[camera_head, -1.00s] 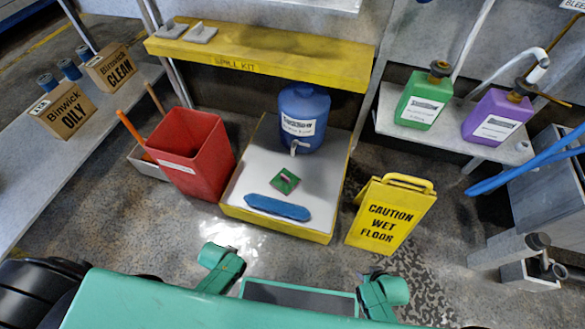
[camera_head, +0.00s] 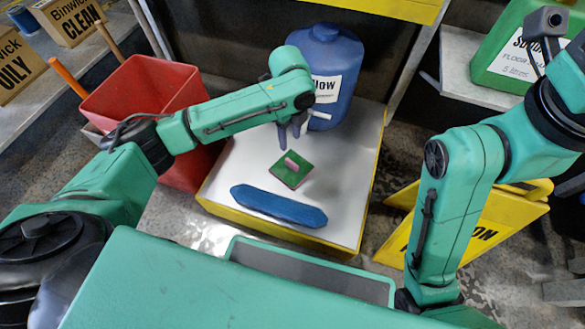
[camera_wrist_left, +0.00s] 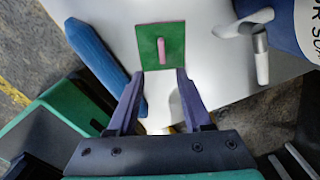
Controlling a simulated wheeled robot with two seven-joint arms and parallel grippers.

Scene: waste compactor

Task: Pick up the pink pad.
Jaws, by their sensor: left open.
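The pad is a small green square with a raised pink bar (camera_head: 291,166) on top, lying flat on the white top of the yellow-edged tray (camera_head: 228,180). In the left wrist view, the pad (camera_wrist_left: 174,37) lies just beyond my fingertips, with its pink bar roughly centred between them. My left gripper (camera_head: 290,138) is open and empty, above and slightly behind the pad in the head view; it also shows in the left wrist view (camera_wrist_left: 159,75). My right arm stands at the right of the head view, and its fingers do not show.
A blue oblong item (camera_head: 279,206) lies in front of the pad. A blue jug (camera_head: 322,70) with a white tap stands behind. A red bin (camera_head: 140,88) is at left, a yellow caution sign (camera_head: 490,225) at right, partly behind my right arm. The tray's front right is bare.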

